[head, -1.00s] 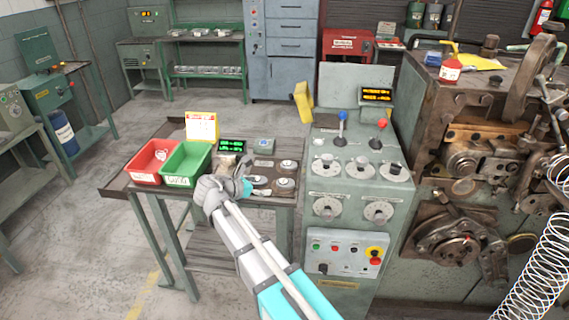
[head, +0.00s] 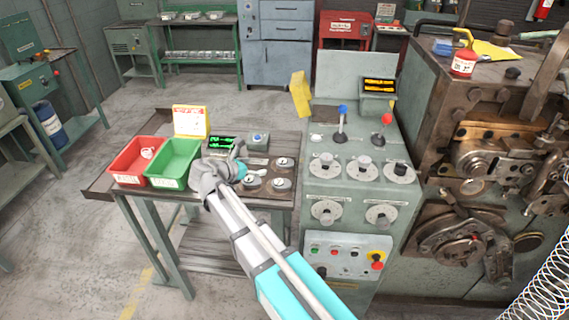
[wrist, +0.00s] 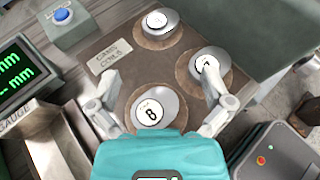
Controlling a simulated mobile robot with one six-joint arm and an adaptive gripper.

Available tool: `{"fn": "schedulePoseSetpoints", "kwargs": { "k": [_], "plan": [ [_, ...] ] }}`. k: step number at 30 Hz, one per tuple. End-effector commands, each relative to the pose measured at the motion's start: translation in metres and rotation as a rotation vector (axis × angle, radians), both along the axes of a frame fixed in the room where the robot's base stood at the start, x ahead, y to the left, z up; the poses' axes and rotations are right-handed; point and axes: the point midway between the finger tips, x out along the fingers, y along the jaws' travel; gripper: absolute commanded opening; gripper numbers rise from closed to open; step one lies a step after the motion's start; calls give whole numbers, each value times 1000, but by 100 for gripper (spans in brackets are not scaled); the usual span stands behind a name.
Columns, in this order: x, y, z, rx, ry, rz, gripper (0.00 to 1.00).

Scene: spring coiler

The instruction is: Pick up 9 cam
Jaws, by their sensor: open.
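Three round silver cams with white labels sit on brown round seats on a board. In the wrist view the nearest cam, marked 8 (wrist: 152,112), lies between my fingers. Another cam (wrist: 208,65) lies to the right near my right fingertip, its number unclear. The far cam (wrist: 160,21) is at the top, its number too small to read. I cannot tell which one is 9. In the head view they show as the left cam (head: 252,180), the front right cam (head: 280,184) and the back right cam (head: 284,162). My gripper (wrist: 163,86) is open above the board; it also shows in the head view (head: 241,168).
A red bin (head: 128,172) and a green bin (head: 172,165) stand left on the bench. A gauge with a green display (head: 221,144) and a blue-button box (head: 257,140) are behind my gripper. The control console (head: 355,205) rises close on the right.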

Motion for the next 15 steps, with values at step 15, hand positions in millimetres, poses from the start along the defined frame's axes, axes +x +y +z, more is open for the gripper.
{"fn": "schedulePoseSetpoints", "kwargs": {
  "k": [15],
  "plan": [
    [25,-17,-19,0,0,8,100]
  ]
}}
